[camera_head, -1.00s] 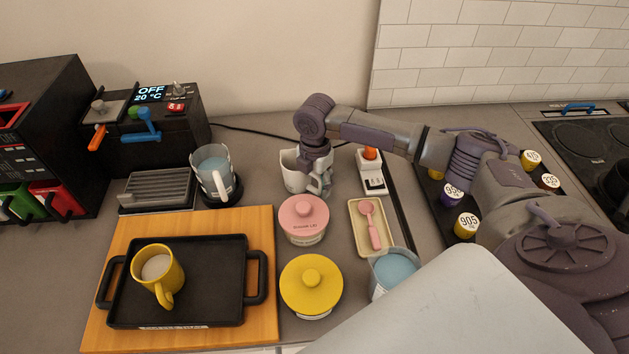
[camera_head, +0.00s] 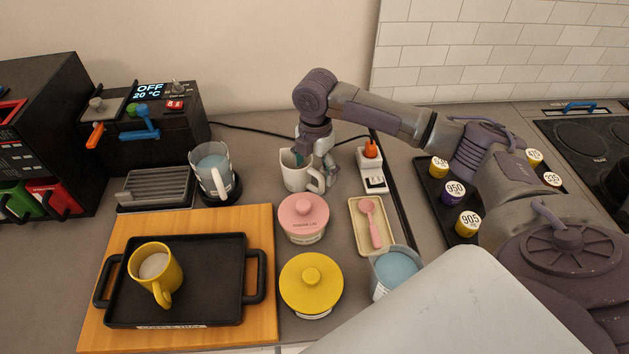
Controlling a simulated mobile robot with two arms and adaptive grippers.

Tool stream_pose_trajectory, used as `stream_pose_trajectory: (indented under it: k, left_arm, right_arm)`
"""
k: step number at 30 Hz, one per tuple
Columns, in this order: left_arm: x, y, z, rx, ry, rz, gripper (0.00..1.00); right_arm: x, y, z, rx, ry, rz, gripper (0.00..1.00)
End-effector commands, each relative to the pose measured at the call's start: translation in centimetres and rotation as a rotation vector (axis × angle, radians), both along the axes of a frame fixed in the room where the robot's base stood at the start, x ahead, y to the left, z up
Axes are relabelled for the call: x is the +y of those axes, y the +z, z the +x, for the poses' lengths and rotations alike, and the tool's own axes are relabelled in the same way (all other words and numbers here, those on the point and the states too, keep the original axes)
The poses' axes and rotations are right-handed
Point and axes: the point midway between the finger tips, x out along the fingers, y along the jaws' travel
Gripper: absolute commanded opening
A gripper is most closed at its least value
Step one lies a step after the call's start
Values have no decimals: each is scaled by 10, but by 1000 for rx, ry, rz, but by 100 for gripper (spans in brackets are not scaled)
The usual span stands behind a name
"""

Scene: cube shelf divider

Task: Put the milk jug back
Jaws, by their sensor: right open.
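The white milk jug (camera_head: 291,180) stands upright on the grey counter, behind the pink-lidded pot, with its handle on the right side. My right gripper (camera_head: 317,166) is open at the jug, pointing down from above. One finger shows at the jug's rim and the other just right of the handle. I cannot tell whether either finger touches the jug. My left gripper is not in view.
A pink pot (camera_head: 303,216), a yellow-lidded pot (camera_head: 311,285) and a spoon rest (camera_head: 358,240) stand in front. A white switch box (camera_head: 373,180) is close at right. A glass jug (camera_head: 208,182) stands left. The black tray (camera_head: 215,280) holds a yellow mug (camera_head: 152,285).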

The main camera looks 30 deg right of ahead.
Motion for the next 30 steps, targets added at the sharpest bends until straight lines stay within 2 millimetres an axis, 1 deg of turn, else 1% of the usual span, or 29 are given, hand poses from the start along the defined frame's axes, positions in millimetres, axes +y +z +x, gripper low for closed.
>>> stream_pose_trajectory:
  k: [1,6,9,12,17,30]
  left_arm:
    - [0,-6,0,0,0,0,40]
    - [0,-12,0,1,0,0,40]
    - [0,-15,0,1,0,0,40]
    - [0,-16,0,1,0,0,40]
    - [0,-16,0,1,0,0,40]
    - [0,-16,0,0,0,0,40]
  right_arm:
    - [0,10,1,-6,0,0,88]
    - [0,45,1,-5,1,1,88]
    - [-1,59,0,-2,0,0,88]
    - [-1,69,0,-1,-1,0,88]
    - [-1,75,-1,0,-1,0,88]
    - [-1,74,-1,1,0,0,88]
